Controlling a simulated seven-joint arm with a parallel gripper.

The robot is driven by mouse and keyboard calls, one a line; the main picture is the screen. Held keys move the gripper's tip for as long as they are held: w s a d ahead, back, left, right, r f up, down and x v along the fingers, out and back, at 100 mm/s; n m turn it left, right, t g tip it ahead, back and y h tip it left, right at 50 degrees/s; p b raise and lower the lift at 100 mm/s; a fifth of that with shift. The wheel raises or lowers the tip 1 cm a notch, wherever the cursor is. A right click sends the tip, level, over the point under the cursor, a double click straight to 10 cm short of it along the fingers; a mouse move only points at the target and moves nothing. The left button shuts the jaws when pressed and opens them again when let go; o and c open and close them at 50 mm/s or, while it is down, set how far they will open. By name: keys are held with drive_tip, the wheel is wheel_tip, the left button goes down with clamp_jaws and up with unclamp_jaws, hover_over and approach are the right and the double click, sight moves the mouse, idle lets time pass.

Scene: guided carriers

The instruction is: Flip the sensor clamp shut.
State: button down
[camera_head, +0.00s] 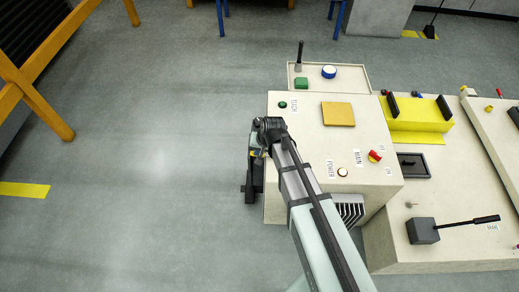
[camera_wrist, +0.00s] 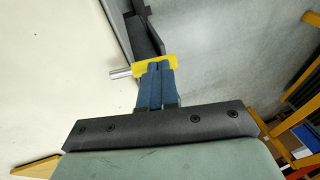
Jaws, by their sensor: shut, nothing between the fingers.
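The sensor clamp appears to be the dark bracket (camera_head: 250,188) on the left side of the beige cabinet (camera_head: 310,140). In the wrist view, the dark bracket (camera_wrist: 146,35) runs along the pale cabinet side. A yellow piece (camera_wrist: 171,64) with a silver pin (camera_wrist: 121,74) sits at its near end. My gripper (camera_wrist: 158,70) is shut and empty, with its blue fingertips right at the yellow piece. Whether they touch it I cannot tell. In the head view, my arm hides the fingertips and part of the clamp.
The cabinet top carries a yellow pad (camera_head: 337,113), a red knob (camera_head: 375,156) and labelled buttons. A black-handled lever block (camera_head: 423,231) and a yellow cradle (camera_head: 418,120) stand to the right. An orange frame (camera_head: 40,60) is at the upper left. The floor between is clear.

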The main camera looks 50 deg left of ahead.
drive_tip(key=shift+s+f, duration=0.1)
drive_tip(key=shift+f, duration=0.05)
idle(0.4)
drive_tip(key=v, duration=1.4)
drive_tip(key=shift+s+a+r, duration=0.25)
drive_tip(key=shift+s+a, duration=0.1)
idle(0.4)
